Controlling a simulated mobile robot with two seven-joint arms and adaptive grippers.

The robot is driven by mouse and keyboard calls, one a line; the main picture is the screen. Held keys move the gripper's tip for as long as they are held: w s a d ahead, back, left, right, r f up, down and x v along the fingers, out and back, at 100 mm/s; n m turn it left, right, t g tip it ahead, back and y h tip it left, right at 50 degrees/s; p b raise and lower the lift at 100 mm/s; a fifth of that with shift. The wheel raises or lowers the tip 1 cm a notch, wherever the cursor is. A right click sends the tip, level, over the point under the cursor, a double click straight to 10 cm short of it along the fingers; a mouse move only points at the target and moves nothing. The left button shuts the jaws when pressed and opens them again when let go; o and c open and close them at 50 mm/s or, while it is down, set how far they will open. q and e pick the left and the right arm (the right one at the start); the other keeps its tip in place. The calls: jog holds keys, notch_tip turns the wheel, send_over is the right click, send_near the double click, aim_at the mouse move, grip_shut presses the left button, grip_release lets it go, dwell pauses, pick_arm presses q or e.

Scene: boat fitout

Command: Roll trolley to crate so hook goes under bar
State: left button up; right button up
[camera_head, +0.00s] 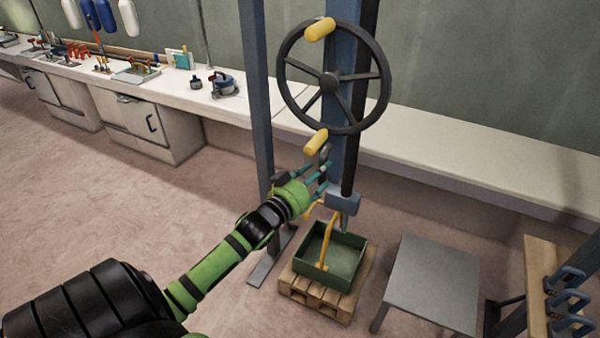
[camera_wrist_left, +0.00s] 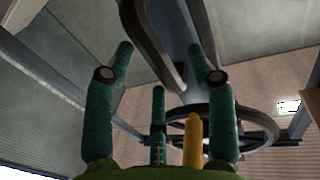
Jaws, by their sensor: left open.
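A green crate (camera_head: 345,272) sits on a small wooden pallet (camera_head: 322,298), with a yellow bar (camera_head: 328,245) rising over it. A blue-grey block (camera_head: 343,201), possibly the trolley or its hook block, shows above the crate in front of the blue post. My right gripper is out of view.
The black handwheel (camera_head: 331,82) stands in front of the blue post. A grey table (camera_head: 435,280) is right of the crate, and a wooden rack with blue shackle-like parts (camera_head: 568,295) is at far right. A long bench (camera_head: 450,165) runs behind. The floor at left is clear.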

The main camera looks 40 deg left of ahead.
pick_arm(q)
jog(key=s, duration=0.9)
jog(key=shift+s+d, duration=0.15)
jog(key=shift+s, duration=0.15)
jog(key=s+d+f+g, duration=0.1)
jog(key=s+f+g, duration=0.2)
jog(key=f, duration=0.9)
jog(key=s+d+f+g+y, duration=0.1)
jog(key=s+f+g, duration=0.25)
jog(key=f, duration=0.85)
jog(key=s+f+g, duration=0.2)
jog(key=s+f, duration=0.2)
jog(key=f, duration=0.8)
jog(key=s+d+f+m+g, duration=0.1)
jog(key=s+d+f, duration=0.3)
jog(key=s, duration=0.5)
jog(key=s+d+f+m+g+h+b, duration=0.1)
jog(key=s+d+f+g, duration=0.3)
jog(key=s+f, duration=0.4)
jog(key=s+d+f+m+g, duration=0.1)
jog(key=s+d+f+g, duration=0.2)
jog(key=s+f, duration=0.3)
jog(key=s+d, duration=0.1)
jog(key=s, duration=0.2)
jog(key=shift+s+d+f+h, duration=0.2)
jog(key=shift+s+d+h, duration=0.1)
jog(key=shift+d, duration=0.1)
jog(key=shift+g, duration=0.25)
